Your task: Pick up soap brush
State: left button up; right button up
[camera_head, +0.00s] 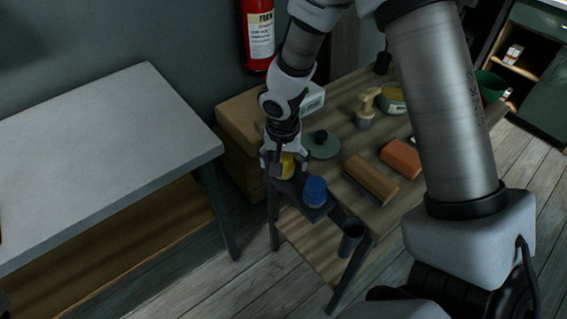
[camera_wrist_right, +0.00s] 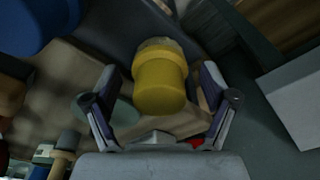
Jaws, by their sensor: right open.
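A yellow rounded cylinder (camera_head: 287,168) stands on a dark side shelf at the table's left edge. No thing is plainly recognisable as the soap brush; the yellow one may be it, but I cannot tell. My right gripper (camera_head: 284,160) is over the yellow thing and partly hides it in the head view. In the right wrist view, the yellow cylinder (camera_wrist_right: 160,82) lies between the two spread fingers of the right gripper (camera_wrist_right: 158,100), with a gap on both sides. A blue capped thing (camera_head: 315,190) stands beside it on the shelf (camera_head: 314,213). My left gripper is out of view.
The wooden table (camera_head: 338,150) holds a green disc with a dark knob (camera_head: 322,146), a brown block (camera_head: 371,180), an orange block (camera_head: 401,157) and a tan handled tool (camera_head: 366,106). A dark cup (camera_head: 351,236) hangs near its front corner. A grey table (camera_head: 100,125) stands left.

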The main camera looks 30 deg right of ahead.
aim_at(284, 154)
jog(key=shift+w+f, duration=0.1)
jog(key=shift+f, duration=0.35)
jog(key=shift+r, duration=0.2)
jog(key=shift+s, duration=0.2)
jog(key=c, duration=1.4)
notch_tip(284, 154, up, 10)
jog(key=shift+f+p, duration=0.1)
jog(key=shift+p, duration=0.6)
jog(key=shift+w, duration=0.1)
jog(key=shift+o, duration=1.4)
